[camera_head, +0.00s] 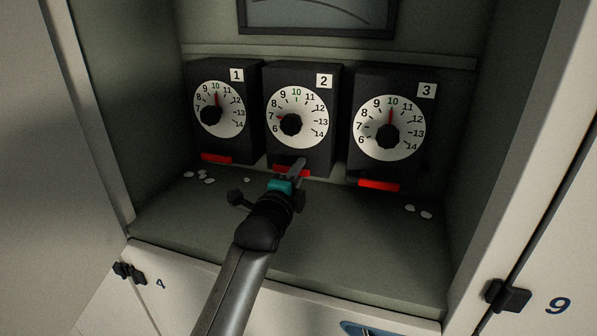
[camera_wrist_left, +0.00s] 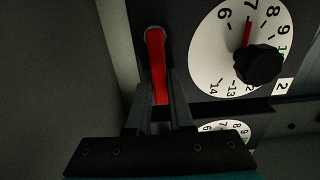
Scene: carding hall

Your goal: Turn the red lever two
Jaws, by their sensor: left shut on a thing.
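Red lever two (camera_head: 283,172) sits at the foot of the black box marked 2 (camera_head: 323,146), under its white dial (camera_head: 313,107). The dial's red pointer (camera_head: 281,117) stands near 7. My left gripper (camera_head: 298,168) reaches in from below and is shut on the lever; its fingers hide part of it in the head view. In the left wrist view the red lever (camera_wrist_left: 155,50) runs from its round pivot down between the two dark fingers (camera_wrist_left: 158,88). The black knob (camera_wrist_left: 259,65) and the pointer near 7 show beside it. My right gripper is not in view.
Box 1 (camera_head: 248,140) on the left and box 3 (camera_head: 420,165) on the right have red levers (camera_head: 216,158) (camera_head: 378,184); both pointers stand near 10. Small white bits (camera_head: 203,175) lie on the shelf (camera_head: 340,235). Cabinet walls close in both sides.

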